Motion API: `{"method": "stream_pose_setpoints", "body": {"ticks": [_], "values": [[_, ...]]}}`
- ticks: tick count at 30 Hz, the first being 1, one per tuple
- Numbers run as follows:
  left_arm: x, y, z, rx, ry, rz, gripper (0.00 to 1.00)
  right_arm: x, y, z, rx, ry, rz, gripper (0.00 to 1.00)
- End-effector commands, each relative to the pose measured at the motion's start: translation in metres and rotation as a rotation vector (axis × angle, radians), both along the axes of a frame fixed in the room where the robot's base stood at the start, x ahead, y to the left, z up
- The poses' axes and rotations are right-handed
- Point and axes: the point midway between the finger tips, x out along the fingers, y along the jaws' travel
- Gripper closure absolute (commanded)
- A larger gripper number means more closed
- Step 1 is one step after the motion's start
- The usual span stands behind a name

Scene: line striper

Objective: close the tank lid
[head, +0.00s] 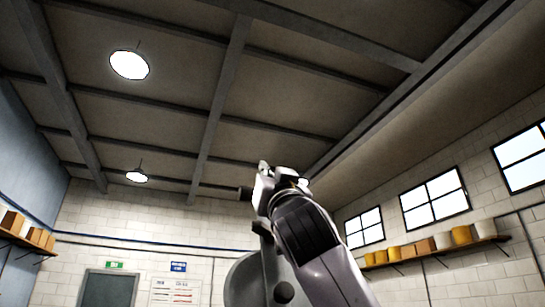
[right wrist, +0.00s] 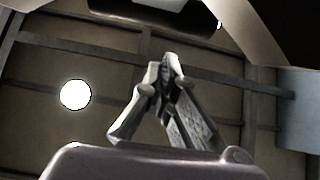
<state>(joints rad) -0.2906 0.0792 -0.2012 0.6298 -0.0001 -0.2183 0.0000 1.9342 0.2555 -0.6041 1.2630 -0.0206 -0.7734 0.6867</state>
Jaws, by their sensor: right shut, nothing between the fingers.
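A grey rounded plate (head: 240,283) with a dark knob stands at the bottom middle of the head view, partly hidden by my right arm. It looks like the raised tank lid, but its lower part is cut off and the tank is not visible. My right gripper (head: 264,170) is above this plate and points up toward the ceiling. In the right wrist view the fingers of the right gripper (right wrist: 171,62) meet at the tips, with nothing between them. I cannot tell whether the gripper or arm touches the plate. My left gripper is not in view.
The head view looks up at a beamed ceiling with round lamps (head: 129,65). A shelf with yellow and brown containers (head: 462,236) runs along the right wall, and another shelf with boxes (head: 14,222) is at left. A grey door (head: 107,289) is in the back wall.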

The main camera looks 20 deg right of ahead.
Motion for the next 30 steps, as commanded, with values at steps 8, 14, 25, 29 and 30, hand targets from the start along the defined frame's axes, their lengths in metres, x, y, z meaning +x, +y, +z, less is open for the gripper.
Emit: {"method": "stream_pose_setpoints", "body": {"ticks": [8, 14, 25, 29, 30], "values": [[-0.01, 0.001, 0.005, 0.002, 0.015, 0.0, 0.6, 0.012, 0.001, -0.008, 0.001, -0.002, 0.001, 1.0], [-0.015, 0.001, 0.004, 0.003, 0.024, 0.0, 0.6, 0.011, 0.001, -0.008, 0.001, -0.002, 0.001, 1.0], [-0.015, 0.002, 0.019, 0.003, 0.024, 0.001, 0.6, 0.029, 0.001, -0.006, -0.001, 0.059, 0.001, 1.0], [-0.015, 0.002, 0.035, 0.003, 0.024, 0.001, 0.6, 0.05, 0.003, -0.008, -0.003, 0.135, 0.003, 1.0], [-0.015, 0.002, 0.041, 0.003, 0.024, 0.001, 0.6, 0.058, 0.003, -0.009, -0.004, 0.165, 0.003, 1.0]]}}
